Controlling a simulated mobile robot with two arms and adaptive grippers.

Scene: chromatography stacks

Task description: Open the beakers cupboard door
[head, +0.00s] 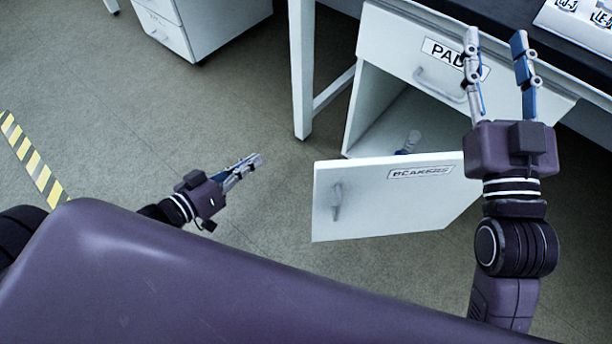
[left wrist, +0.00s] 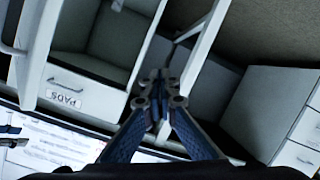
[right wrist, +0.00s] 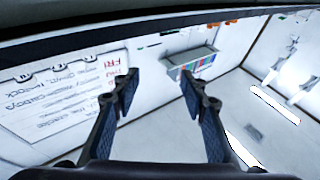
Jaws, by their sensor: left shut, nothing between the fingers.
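The white beakers cupboard door (head: 384,192), with a BEAKERS label (head: 421,172) and a bar handle (head: 337,202), stands swung wide open in the head view. The cupboard's inside (head: 392,121) is exposed behind it, with a small blue and grey item (head: 408,142) low in the opening. My left gripper (head: 254,163) is shut and empty, to the left of the door and apart from it. It also shows shut in the left wrist view (left wrist: 156,88). My right gripper (head: 495,42) is open and empty, raised in front of the PADS drawer.
The PADS drawer front (head: 398,42) with its handle (head: 440,85) is above the cupboard opening. A white desk leg (head: 302,68) stands left of the cupboard, with a drawer unit (head: 205,22) further back. Open floor (head: 130,120) lies left of my left gripper.

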